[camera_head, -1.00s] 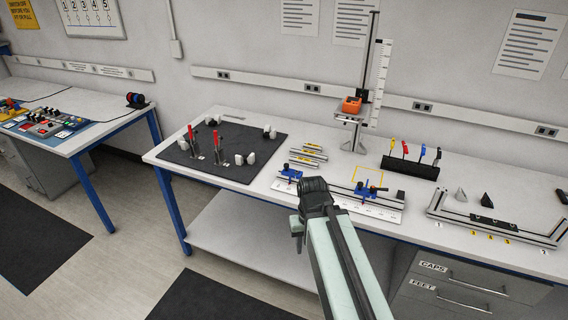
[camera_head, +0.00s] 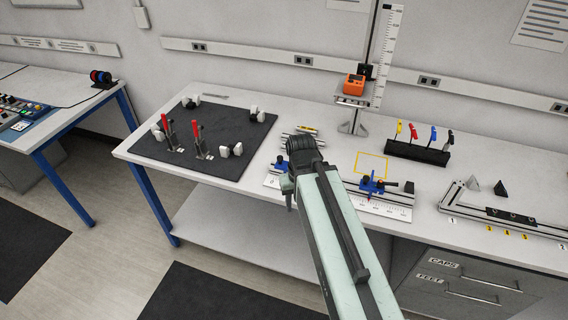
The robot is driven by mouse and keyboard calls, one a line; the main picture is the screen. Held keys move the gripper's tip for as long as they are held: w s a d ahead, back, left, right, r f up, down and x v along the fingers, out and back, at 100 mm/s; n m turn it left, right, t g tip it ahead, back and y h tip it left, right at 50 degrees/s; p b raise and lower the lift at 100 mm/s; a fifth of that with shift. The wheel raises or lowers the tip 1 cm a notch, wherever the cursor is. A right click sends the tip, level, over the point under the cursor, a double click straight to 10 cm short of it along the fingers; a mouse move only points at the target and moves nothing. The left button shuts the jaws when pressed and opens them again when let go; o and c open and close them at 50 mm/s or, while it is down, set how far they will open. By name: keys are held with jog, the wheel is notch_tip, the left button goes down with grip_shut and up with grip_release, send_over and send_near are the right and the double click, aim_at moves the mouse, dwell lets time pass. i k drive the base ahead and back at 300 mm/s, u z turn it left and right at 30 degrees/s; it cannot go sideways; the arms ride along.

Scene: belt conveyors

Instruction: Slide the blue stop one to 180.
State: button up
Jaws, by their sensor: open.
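A ruled rail (camera_head: 400,211) lies along the front of the bench with blue stops on it. One blue stop (camera_head: 372,186) with a dark knob sits toward the right part of the rail, clear of my arm. Another blue stop (camera_head: 281,166) shows only in part at the left end, behind my arm. The ruler numbers are too small to read. My gripper (camera_head: 289,201) points down at the front of the rail, near the left stop. It is open and looks empty. My arm hides the middle of the rail.
A dark mat (camera_head: 215,130) with red-handled clamps lies at left. Behind the rail are a yellow outlined square (camera_head: 371,165), an upright gauge with an orange block (camera_head: 354,83), and a black rack (camera_head: 416,153) of coloured handles. A metal frame (camera_head: 500,219) lies at right.

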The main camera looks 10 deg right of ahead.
aim_at(282, 164)
jog(key=u, duration=0.8)
jog(key=k, duration=0.75)
jog(key=z, duration=0.6)
jog(key=i, duration=1)
